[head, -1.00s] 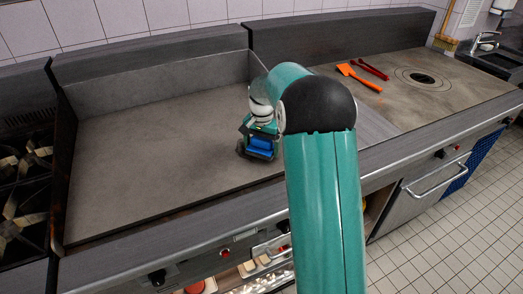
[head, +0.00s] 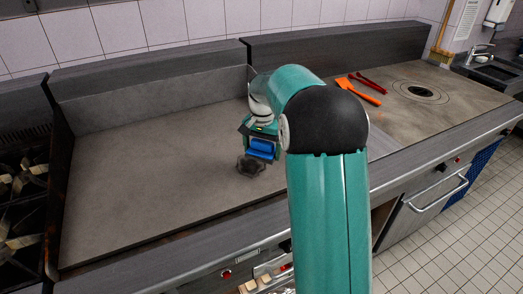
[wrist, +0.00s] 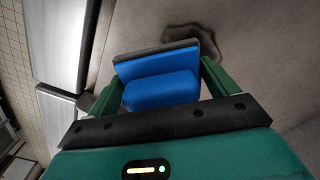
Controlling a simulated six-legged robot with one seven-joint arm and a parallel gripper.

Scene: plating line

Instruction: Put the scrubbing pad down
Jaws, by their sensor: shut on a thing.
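The scrubbing pad (wrist: 160,85) has a blue body with a dark grey layer along its far edge. My gripper (head: 262,151) is shut on it, with a green finger at each side of the pad in the wrist view. In the head view the pad's blue part (head: 263,146) shows under my wrist, over the right part of the large flat griddle (head: 150,165). A dark blotch (head: 250,167) lies on the griddle just below and beside the pad; it also shows past the pad in the wrist view (wrist: 193,36). The pad appears held above the surface.
An orange spatula (head: 358,91) and red tongs (head: 372,84) lie on the cooktop to the right, near a round plate (head: 421,92). A gas burner range (head: 22,190) stands at the left. The griddle's left and middle are clear; its back has a raised wall.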

